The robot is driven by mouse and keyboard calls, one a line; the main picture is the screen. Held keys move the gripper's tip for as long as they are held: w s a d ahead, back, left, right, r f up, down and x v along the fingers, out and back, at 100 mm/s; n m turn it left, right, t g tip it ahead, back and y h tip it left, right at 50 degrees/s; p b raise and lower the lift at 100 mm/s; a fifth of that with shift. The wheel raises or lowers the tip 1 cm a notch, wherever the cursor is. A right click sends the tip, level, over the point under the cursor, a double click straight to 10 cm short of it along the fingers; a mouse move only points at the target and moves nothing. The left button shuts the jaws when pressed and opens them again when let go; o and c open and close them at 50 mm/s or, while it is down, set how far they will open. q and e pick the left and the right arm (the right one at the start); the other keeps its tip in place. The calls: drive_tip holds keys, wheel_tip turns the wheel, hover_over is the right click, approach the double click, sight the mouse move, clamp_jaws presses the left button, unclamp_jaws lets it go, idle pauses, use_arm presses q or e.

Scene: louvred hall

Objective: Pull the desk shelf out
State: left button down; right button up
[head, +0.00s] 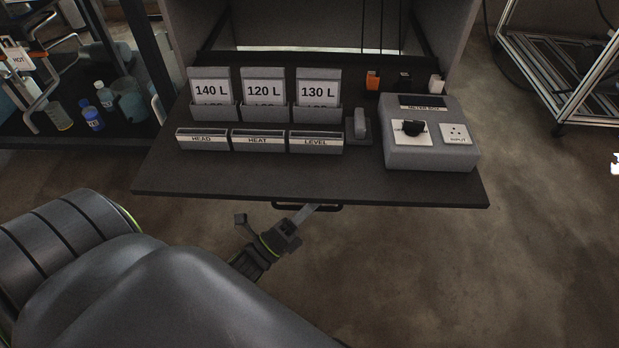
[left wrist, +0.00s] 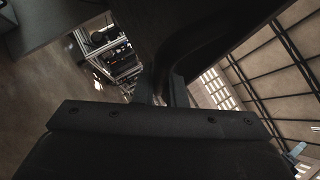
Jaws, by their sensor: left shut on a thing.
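The desk shelf (head: 300,190) is a dark flat board that juts out of the grey desk frame towards me. A dark bar handle (head: 330,208) is below its front edge. My left gripper (head: 304,214) reaches up to this handle from below left and is shut on it. In the left wrist view, the gripper's fingers (left wrist: 163,88) reach up towards a dark mass, and the exact contact there is too dark to tell. My right gripper is not in view.
On the shelf stand card holders (head: 265,92), labelled trays (head: 258,140), a small grey device (head: 360,126) and a meter box (head: 430,135). A rack with bottles (head: 105,97) is at left. A metal-frame cart (head: 560,75) is at right. The floor right of my arm is clear.

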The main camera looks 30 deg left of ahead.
use_arm(q)
drive_tip(key=c, duration=1.8)
unclamp_jaws()
drive_tip(key=shift+w, duration=0.1)
drive_tip(key=shift+o, duration=0.2)
drive_tip(key=p+v, duration=0.1)
drive_tip(key=v, duration=1.6)
drive_tip(key=shift+f, duration=0.2)
